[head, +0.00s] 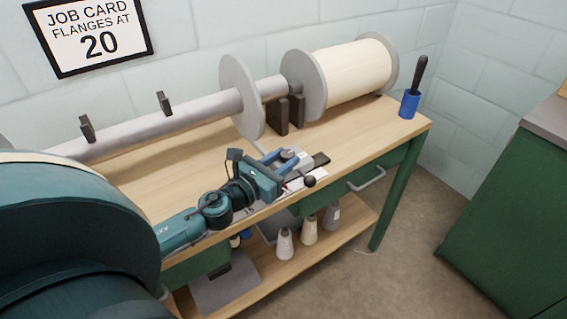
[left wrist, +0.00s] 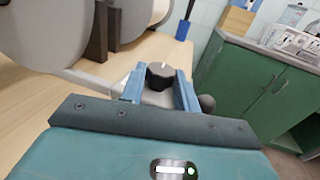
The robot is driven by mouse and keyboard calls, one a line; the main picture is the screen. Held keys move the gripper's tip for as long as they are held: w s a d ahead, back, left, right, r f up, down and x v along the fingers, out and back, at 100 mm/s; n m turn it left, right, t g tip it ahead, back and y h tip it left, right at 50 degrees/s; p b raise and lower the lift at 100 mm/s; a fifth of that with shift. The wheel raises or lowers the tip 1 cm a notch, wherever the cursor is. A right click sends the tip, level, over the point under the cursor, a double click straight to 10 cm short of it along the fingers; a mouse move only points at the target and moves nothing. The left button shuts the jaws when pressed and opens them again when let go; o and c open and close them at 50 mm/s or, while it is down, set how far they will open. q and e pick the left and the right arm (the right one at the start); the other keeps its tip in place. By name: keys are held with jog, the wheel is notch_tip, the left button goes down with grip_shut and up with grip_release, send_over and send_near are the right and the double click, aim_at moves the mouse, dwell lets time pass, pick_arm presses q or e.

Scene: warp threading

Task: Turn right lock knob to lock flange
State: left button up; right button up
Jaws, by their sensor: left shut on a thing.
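The right lock knob (left wrist: 160,75) is dark and round with a white mark on top, in the middle of the left wrist view. It sits on a light grey block (left wrist: 153,97) near the bench's front edge. My left gripper (left wrist: 161,83) is shut on the knob, with one blue finger on each side. In the head view the left gripper (head: 288,157) reaches the same spot and partly hides the knob. A grey flange disc (head: 241,97) stands upright on the grey beam behind it. My right gripper is not in view.
A cream warp roll (head: 353,72) between grey discs stands behind to the right. A black ball (head: 310,181) sticks out by the gripper. A blue cup (head: 409,104) with a dark-handled tool stands at the bench's right end. A job card (head: 90,32) reads flanges at 20.

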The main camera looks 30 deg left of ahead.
pick_arm(q)
jog(key=shift+a+m+h, duration=0.1)
jog(key=shift+m+h, duration=0.2)
jog(key=shift+h, duration=0.1)
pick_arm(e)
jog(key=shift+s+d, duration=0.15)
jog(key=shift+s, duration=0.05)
pick_arm(q)
jog(key=shift+r, duration=0.1)
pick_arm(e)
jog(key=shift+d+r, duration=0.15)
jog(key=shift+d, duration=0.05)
pick_arm(q)
jog(key=o, duration=1)
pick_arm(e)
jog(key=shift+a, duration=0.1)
pick_arm(q)
jog(key=shift+b, duration=0.3)
